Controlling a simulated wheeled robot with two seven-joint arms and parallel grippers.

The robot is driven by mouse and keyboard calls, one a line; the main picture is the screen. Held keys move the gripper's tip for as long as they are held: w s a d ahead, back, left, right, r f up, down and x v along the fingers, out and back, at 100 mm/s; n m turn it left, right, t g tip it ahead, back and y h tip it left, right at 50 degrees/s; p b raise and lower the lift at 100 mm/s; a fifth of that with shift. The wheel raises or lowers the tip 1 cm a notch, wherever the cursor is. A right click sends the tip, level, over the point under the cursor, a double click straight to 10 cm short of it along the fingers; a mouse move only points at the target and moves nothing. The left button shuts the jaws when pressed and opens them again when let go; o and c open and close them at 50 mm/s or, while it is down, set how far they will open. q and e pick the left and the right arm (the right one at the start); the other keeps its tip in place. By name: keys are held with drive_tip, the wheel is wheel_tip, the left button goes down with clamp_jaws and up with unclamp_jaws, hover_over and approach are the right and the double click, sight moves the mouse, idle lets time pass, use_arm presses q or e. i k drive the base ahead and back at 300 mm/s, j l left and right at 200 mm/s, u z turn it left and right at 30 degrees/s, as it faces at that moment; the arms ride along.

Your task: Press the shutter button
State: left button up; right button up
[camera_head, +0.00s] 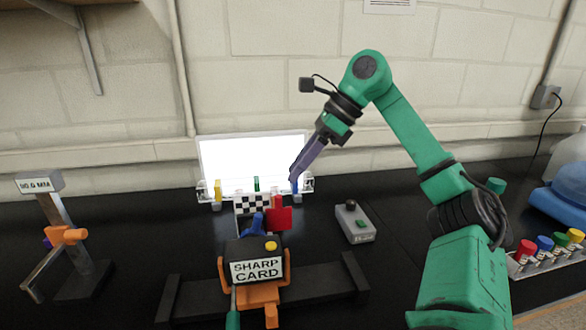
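A black camera-like box (246,252) sits in an orange clamp (262,294) at the front centre, with a "SHARP CARD" label (257,271) on its front. A round yellow button (270,245) is on its top. The frame does not show for sure which button is the shutter. My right gripper (296,174) has long purple fingers pointing down-left, at the right end of the bright panel, above and behind both buttons. Its finger gap is unclear. My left gripper is not seen.
A bright white panel (252,160) stands at the back, with a checkered card (252,204) and a red card (280,218) before it. A stand (67,236) is at left. A rack of coloured-capped vials (546,250) is at right.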

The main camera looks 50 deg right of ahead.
sight(270, 245)
drive_tip(key=k+j, duration=0.35)
drive_tip(key=j, duration=0.2)
drive_tip(key=k+j, duration=0.35)
drive_tip(key=j, duration=0.15)
drive_tip(key=k+j, duration=0.35)
drive_tip(key=j, duration=0.2)
